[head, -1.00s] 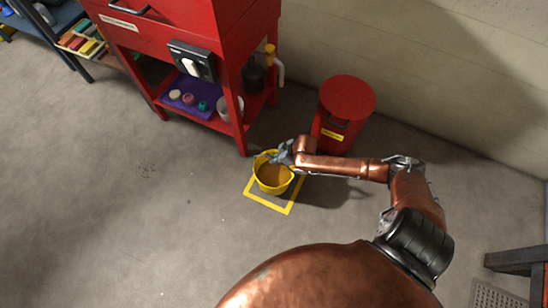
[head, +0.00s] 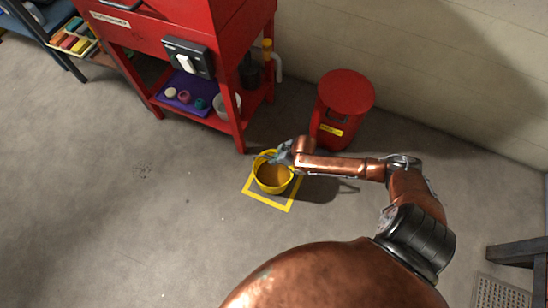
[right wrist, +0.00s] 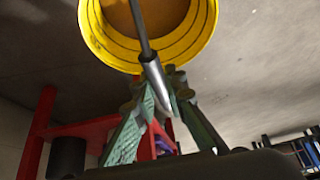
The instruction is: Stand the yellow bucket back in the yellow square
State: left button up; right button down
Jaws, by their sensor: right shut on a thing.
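The yellow bucket (head: 272,178) is upright with brownish contents, over the yellow square (head: 262,202) marked on the floor. The square's front and right edges show; its rear is hidden by the bucket and my arm. I cannot tell whether the bucket touches the floor. My right gripper (head: 284,154) is at the bucket's back right rim. In the right wrist view, the fingers of my right gripper (right wrist: 160,105) are shut on the bucket's grey handle, with the yellow bucket (right wrist: 205,38) beyond them. My left gripper is not in view.
A red cabinet (head: 238,120) with a lower shelf stands behind and left of the bucket. A red bin (head: 345,95) stands behind right, close to my right arm. A grey metal stand (head: 515,255) is at the right. The floor left of the square is clear.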

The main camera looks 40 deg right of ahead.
jog(key=shift+w+r, duration=0.15)
jog(key=shift+w, duration=0.2)
dwell(0.4)
jog(key=c, duration=2.3)
grip_release()
jog(key=o, duration=0.3)
jog(key=shift+s, duration=0.2)
jog(key=shift+o, duration=0.6)
jog(key=shift+s+f, duration=0.4)
jog(key=shift+f, duration=0.05)
jog(key=shift+s+d+r, duration=0.1)
jog(key=shift+r, duration=0.25)
jog(key=v, duration=1.1)
jog(key=shift+r, duration=0.4)
